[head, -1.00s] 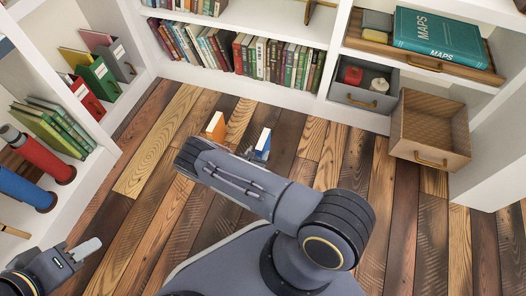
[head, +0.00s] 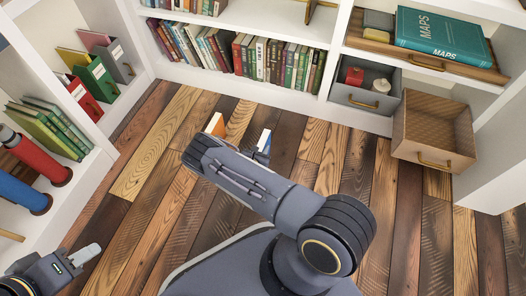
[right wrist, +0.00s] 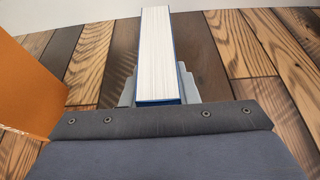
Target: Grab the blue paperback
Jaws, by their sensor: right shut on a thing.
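The blue paperback (right wrist: 160,55) stands upright with its white page edges toward the right wrist camera and thin blue covers at the sides. In the head view only its top part (head: 265,140) shows above my right arm. My right gripper (right wrist: 158,90) is shut on it, with a grey finger against each side. In the head view my right forearm hides most of that gripper. My left gripper (head: 86,255) is at the lower left over the floor, away from the book; its finger gap cannot be made out.
An orange book (head: 217,124) stands on the plank floor left of the blue one; it also shows in the right wrist view (right wrist: 28,90). White shelves with books (head: 280,62) run behind. An open drawer (head: 432,128) juts out at the right. The floor between is clear.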

